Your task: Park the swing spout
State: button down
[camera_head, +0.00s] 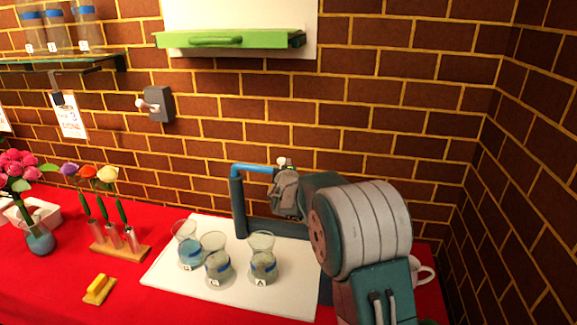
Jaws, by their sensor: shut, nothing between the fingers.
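The swing spout (255,168) is a bright blue pipe on top of a dark upright post (238,208) at the back of a white mat. Its arm points right from the post, along the brick wall. My gripper (284,184) is at the right end of the spout, with its fingers shut. My own arm hides much of the gripper and the area to its right. A small pale piece with a bit of green shows just above the gripper; I cannot tell what it belongs to. I cannot tell whether the gripper touches the spout.
Glass beakers with blue bands, including one marked A (262,262), stand on the white mat (180,286) in front of the post. A wooden flower rack (122,250), a blue vase (40,240) and a yellow block (98,289) are left. A green shelf (230,39) hangs above.

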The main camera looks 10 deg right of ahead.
jog(key=shift+s+a+r, duration=0.1)
jog(key=shift+a, duration=0.3)
jog(key=d+v, duration=0.1)
jog(key=v, duration=1)
jog(key=s+a+m+g+h, duration=0.1)
jog(key=s+a+h, duration=0.1)
jog(key=a, duration=0.9)
send_near(270, 170)
notch_tip(270, 170, up, 3)
jog(key=w+a, duration=0.1)
jog(key=w, duration=0.1)
jog(key=d, duration=0.1)
jog(key=w+d, duration=0.1)
jog(key=d, duration=0.1)
jog(key=shift+w+d, duration=0.3)
jog(key=shift+w, duration=0.05)
